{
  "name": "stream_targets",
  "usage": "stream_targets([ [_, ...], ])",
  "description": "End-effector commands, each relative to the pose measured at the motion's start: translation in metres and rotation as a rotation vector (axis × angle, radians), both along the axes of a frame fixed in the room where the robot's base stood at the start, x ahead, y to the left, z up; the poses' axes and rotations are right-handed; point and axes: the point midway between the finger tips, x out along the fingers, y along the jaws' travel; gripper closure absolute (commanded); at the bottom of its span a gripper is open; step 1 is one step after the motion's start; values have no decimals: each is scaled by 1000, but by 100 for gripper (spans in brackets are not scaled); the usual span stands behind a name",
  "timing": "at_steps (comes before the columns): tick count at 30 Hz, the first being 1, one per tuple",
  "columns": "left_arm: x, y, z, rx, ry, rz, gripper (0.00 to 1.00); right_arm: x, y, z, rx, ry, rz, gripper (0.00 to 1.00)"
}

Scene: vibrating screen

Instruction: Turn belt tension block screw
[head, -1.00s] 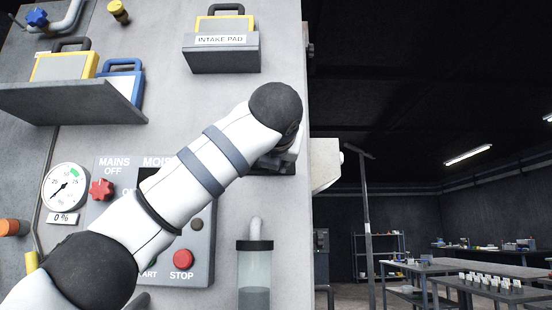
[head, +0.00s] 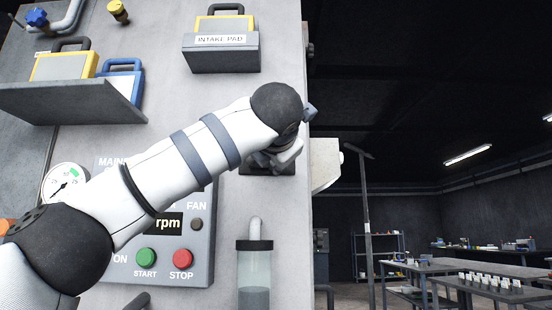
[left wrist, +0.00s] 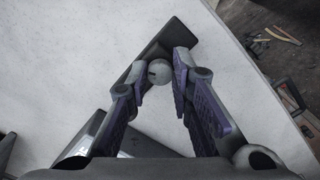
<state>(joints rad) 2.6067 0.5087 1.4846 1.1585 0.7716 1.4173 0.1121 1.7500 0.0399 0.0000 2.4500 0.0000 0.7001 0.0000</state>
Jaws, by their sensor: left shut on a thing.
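The round grey belt tension screw (left wrist: 159,72) shows between my left fingertips in the left wrist view, with a dark slot or mark on its face. My left gripper (left wrist: 160,76) is shut on it. The dark tension block (left wrist: 145,52) lies behind the screw, against the pale machine wall. In the head view my left gripper (head: 268,160) is at the right edge of the machine front, mostly hidden by my own wrist. The dark block (head: 262,170) shows just below it, and the screw is hidden there. My right gripper is in neither view.
A control panel (head: 200,240) with green START (head: 145,257) and red STOP (head: 181,258) buttons lies beneath my left arm. The INTAKE PAD holder (head: 221,55) juts out above, a shelf (head: 70,102) at left. A clear cylinder (head: 254,275) hangs below the block.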

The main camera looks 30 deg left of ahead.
Motion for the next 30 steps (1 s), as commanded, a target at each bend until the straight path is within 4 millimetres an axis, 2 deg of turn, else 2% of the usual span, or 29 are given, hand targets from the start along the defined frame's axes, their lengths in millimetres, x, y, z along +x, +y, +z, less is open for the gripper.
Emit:
stream_targets([
  [30,0,-1,-1,821,503,1,100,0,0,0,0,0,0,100],
])
